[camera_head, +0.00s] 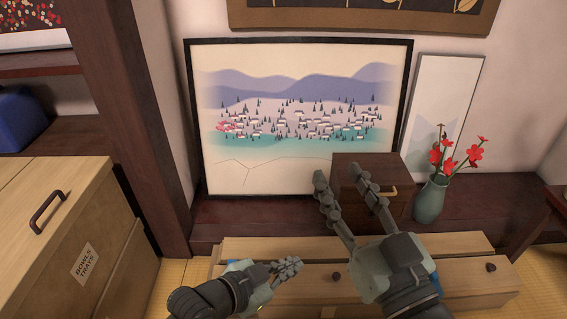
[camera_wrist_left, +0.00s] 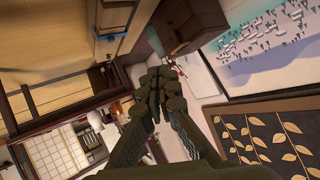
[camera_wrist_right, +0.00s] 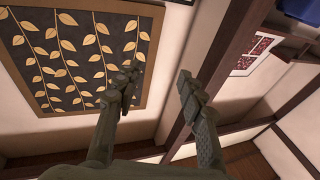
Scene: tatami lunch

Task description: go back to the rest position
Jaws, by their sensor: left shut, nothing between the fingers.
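My left gripper (camera_head: 288,268) is low in the head view, in front of the light wooden chest. Its fingers are together and hold nothing; the closed fingertips also show in the left wrist view (camera_wrist_left: 158,82). My right gripper (camera_head: 340,180) is further right and points up, its two fingers spread apart with nothing between them. It shows open in the right wrist view too (camera_wrist_right: 158,85). In the head view its fingers overlap the framed landscape picture (camera_head: 290,150) and the small dark wooden box (camera_head: 345,170).
A green vase (camera_head: 430,200) with red flowers stands right of the box on the dark ledge (camera_head: 480,205). The light wooden chest (camera_head: 290,245) lies below. A labelled cabinet (camera_head: 55,215) stands at left beside a dark post (camera_head: 135,110). A blue object (camera_head: 20,120) sits on a shelf.

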